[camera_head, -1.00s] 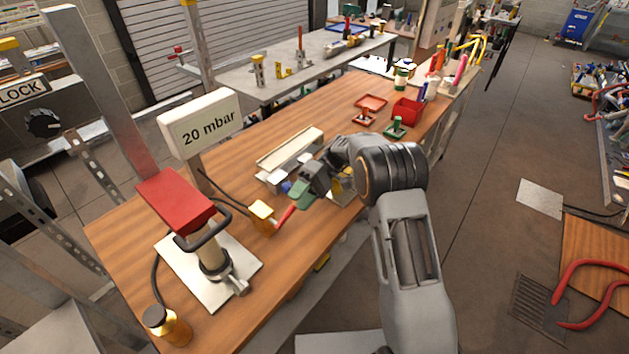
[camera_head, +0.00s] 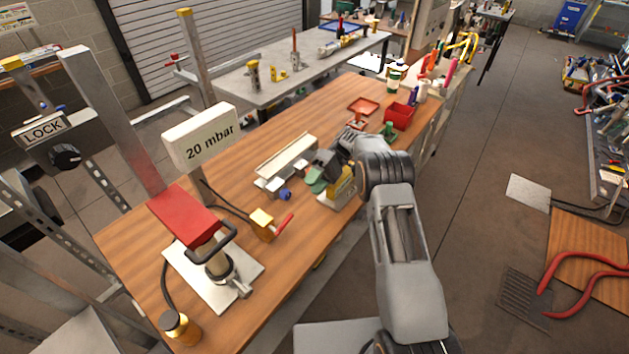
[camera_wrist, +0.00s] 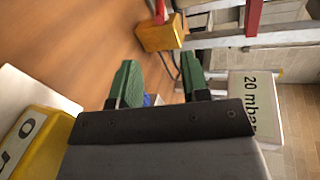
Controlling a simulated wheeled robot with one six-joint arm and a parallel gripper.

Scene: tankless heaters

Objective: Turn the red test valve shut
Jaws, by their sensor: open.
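The test valve is a small brass block (camera_head: 262,222) with a red lever (camera_head: 284,225) that sticks out toward the upper right in the head view. In the wrist view the brass block (camera_wrist: 160,33) is at the top, with part of the red lever (camera_wrist: 159,12) above it. My gripper (camera_head: 316,180) is beyond the lever to its upper right, apart from it. In the wrist view its green fingers (camera_wrist: 160,83) are spread with nothing held between them. A sign (camera_head: 201,136) reads "20 mbar".
A pump with a red top (camera_head: 186,214) stands on a white plate at left. A pale metal rail (camera_head: 287,157) and a yellow item (camera_head: 341,188) lie close to my gripper. A red bin (camera_head: 399,117) is farther back. Bare wood lies left of the rail.

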